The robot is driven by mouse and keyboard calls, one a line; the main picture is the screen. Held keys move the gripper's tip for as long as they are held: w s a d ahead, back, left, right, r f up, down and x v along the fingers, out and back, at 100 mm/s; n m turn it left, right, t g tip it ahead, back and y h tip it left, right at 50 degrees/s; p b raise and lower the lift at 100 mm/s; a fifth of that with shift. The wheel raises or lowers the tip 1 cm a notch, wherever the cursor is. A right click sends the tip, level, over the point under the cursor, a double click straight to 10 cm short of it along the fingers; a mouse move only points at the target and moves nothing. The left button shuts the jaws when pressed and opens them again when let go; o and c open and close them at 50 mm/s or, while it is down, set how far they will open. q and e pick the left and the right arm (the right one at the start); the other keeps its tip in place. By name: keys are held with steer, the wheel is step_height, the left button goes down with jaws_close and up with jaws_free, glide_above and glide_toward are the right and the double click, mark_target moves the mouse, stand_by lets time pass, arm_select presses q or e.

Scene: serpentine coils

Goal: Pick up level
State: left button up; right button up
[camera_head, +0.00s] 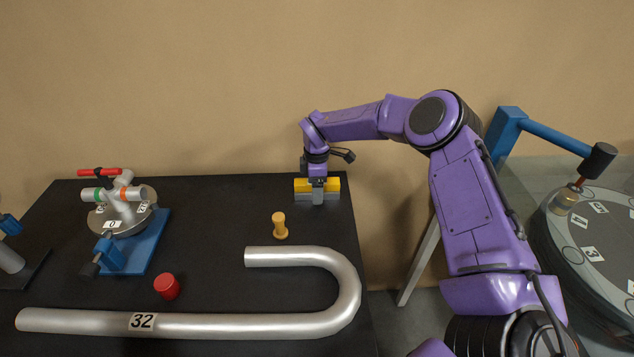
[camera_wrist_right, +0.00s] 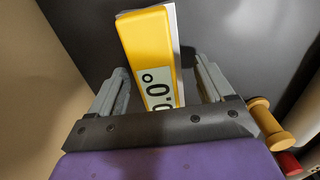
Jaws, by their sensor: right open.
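The level (camera_head: 331,184) is a yellow and grey block at the back right of the black table. In the right wrist view the level (camera_wrist_right: 148,45) shows its yellow face and a display that reads in part "0.0°". My right gripper (camera_head: 318,196) reaches down over the level from above. In the wrist view my right gripper (camera_wrist_right: 163,88) is open, with one finger on each side of the level. Gaps show between the fingers and the level. My left gripper is not in view.
A silver bent tube (camera_head: 230,326) marked 32 lies across the front of the black table (camera_head: 215,215). An orange peg (camera_head: 279,226) and a red cylinder (camera_head: 167,286) stand nearby. A bending tool (camera_head: 120,210) on a blue base is at left. A round dial machine (camera_head: 598,235) stands at right.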

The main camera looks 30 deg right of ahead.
steer(key=shift+w+f, duration=0.1)
steer(key=shift+f, duration=0.1)
steer(key=c, duration=1.2)
steer(key=shift+r, duration=0.1)
steer(key=shift+c, duration=0.2)
